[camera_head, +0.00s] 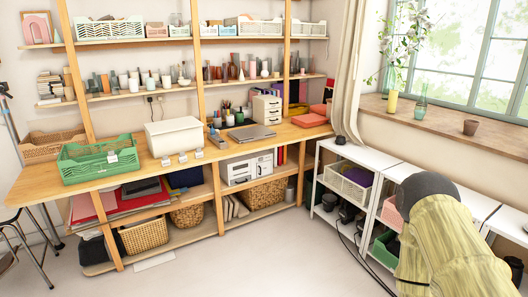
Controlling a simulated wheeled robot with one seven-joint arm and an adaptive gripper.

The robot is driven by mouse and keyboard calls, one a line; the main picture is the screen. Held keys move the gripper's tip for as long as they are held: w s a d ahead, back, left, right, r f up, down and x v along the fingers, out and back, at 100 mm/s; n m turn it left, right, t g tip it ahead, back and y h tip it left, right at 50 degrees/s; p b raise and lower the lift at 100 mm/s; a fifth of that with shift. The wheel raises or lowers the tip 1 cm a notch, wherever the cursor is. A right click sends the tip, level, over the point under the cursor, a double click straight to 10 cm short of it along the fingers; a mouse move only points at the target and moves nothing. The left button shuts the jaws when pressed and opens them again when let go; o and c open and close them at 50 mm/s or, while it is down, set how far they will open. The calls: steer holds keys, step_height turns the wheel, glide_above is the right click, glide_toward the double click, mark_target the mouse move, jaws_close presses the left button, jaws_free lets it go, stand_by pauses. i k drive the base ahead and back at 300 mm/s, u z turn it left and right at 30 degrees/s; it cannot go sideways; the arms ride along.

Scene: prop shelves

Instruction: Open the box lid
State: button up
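A white box (174,137) stands on the wooden desk, left of the middle in the head view. Its lid (173,125) appears to lie flat and closed on top. Small white cards or tags stand on the desk in front of it. Part of my arm, yellowish with a dark grey cap, fills the lower right, far from the box. My gripper cannot be made out in this view.
A green crate (98,160) stands left of the box on the wooden desk (40,187). A closed laptop (251,133) lies to its right. Shelves (135,94) with glassware rise behind. White low shelves (359,153) stand at right. The floor (250,265) before the desk is mostly clear.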

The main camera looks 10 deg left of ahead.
mark_target(167, 126)
steer(key=u, duration=0.7)
steer(key=i, duration=1.7)
steer(key=u, duration=0.75)
